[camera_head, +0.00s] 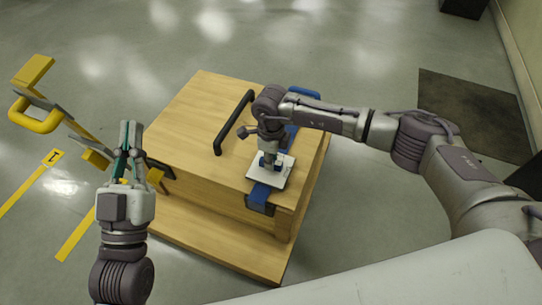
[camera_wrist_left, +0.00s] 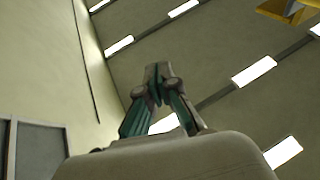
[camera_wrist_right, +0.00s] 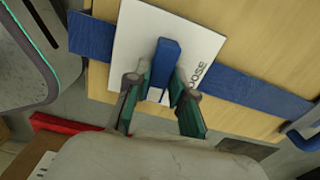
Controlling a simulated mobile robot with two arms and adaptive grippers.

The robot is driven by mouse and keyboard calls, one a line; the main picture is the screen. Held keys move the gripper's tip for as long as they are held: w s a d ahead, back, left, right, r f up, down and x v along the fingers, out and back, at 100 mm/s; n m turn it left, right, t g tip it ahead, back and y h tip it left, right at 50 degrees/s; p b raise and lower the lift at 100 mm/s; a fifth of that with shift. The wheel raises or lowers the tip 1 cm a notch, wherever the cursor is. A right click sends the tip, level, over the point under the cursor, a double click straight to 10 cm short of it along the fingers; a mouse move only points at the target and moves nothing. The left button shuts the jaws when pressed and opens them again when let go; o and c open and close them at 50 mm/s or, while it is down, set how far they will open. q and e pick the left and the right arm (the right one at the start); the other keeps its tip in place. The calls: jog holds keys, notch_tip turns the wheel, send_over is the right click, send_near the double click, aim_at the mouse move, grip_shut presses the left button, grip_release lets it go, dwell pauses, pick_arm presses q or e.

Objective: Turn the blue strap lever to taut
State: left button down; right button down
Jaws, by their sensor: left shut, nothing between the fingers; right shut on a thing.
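The blue strap lever (camera_wrist_right: 164,66) stands on a white plate (camera_wrist_right: 135,40) in the right wrist view. The plate carries dark lettering, of which "OSE" is readable. My right gripper (camera_wrist_right: 160,90) is shut on the lever; in the head view the right gripper (camera_head: 268,160) points down over the white plate (camera_head: 283,172). A blue strap (camera_wrist_right: 250,93) runs beneath the plate; it also shows over the wooden box's edge in the head view (camera_head: 259,195). My left gripper (camera_head: 130,130) is shut, empty and raised, left of the box; its closed fingers show in the left wrist view (camera_wrist_left: 157,80).
The wooden box (camera_head: 200,115) has a black bar handle (camera_head: 235,120) on top, left of my right gripper. A yellow and grey fixture (camera_head: 45,105) stands at the left. Yellow lines mark the grey floor. A dark mat (camera_head: 470,105) lies at the right.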

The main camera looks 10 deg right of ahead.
pick_arm(q)
jog(key=shift+w+f+g, duration=0.35)
jog(key=shift+f+g, duration=0.15)
jog(key=shift+f, duration=0.15)
pick_arm(e)
jog(key=shift+m, duration=0.4)
jog(key=c, duration=1)
grip_release()
jog(key=shift+r, duration=0.1)
notch_tip(320, 180, up, 12)
pick_arm(q)
jog(key=shift+s, duration=0.1)
pick_arm(e)
jog(key=shift+s, duration=0.1)
